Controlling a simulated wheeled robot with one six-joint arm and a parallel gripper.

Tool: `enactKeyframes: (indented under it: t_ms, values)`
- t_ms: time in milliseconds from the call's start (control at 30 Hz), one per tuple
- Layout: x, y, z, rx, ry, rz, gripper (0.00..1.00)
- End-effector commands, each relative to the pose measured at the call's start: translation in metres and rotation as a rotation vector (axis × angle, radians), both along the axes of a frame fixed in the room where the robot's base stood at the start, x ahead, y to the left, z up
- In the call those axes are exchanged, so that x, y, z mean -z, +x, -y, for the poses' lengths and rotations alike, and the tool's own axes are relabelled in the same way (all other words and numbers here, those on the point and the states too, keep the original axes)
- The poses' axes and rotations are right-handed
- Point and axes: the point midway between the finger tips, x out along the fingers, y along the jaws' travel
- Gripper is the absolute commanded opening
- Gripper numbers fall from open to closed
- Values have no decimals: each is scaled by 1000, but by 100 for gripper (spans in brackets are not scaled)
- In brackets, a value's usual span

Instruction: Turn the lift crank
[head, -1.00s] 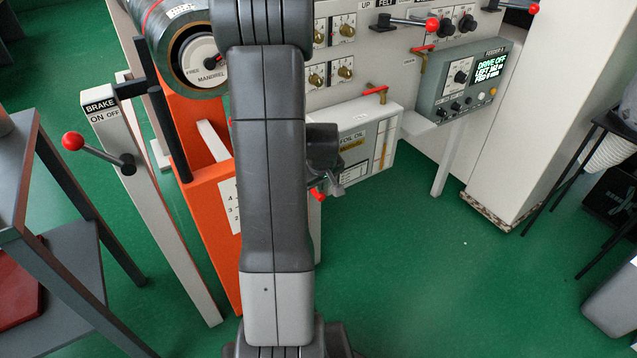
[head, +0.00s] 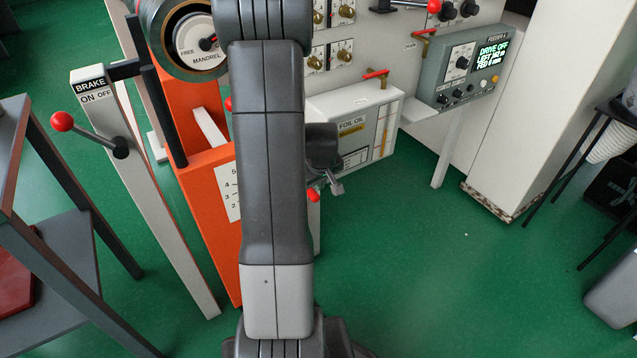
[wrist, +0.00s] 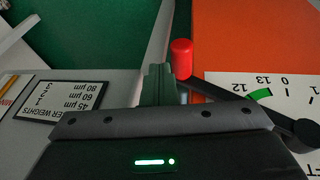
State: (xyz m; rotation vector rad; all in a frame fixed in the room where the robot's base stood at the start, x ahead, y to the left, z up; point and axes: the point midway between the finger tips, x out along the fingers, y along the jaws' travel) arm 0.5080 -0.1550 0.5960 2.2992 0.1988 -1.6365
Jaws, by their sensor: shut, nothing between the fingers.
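The lift crank's red knob (wrist: 181,58) stands just right of my fingertips in the wrist view. Its dark arm (wrist: 243,97) runs right to a dark hub (wrist: 305,132), in front of the orange stand. My gripper (wrist: 158,76) is shut and empty, its tips beside the knob. I cannot tell whether they touch it. In the head view, a red knob (head: 313,195) shows just left of my gripper (head: 338,187). My own arm hides the rest of the crank there.
The orange stand (head: 203,210) carries a numbered scale. The brake post (head: 160,200) with its red-knobbed lever (head: 62,122) stands left. A white foil oil box (head: 352,102) and a grey feeder console (head: 465,68) are behind and right.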

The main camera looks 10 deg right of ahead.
Motion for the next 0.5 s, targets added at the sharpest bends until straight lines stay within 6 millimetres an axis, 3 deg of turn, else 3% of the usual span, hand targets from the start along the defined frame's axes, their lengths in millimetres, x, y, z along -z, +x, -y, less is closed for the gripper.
enactKeyframes:
  t_ms: [167, 367, 500]
  values:
    - [-16, 2, -2, -1, 0, 1, 0]
    - [-52, 6, -5, -1, 0, 2, 0]
    - [-74, 2, 10, 3, 1, 1, 0]
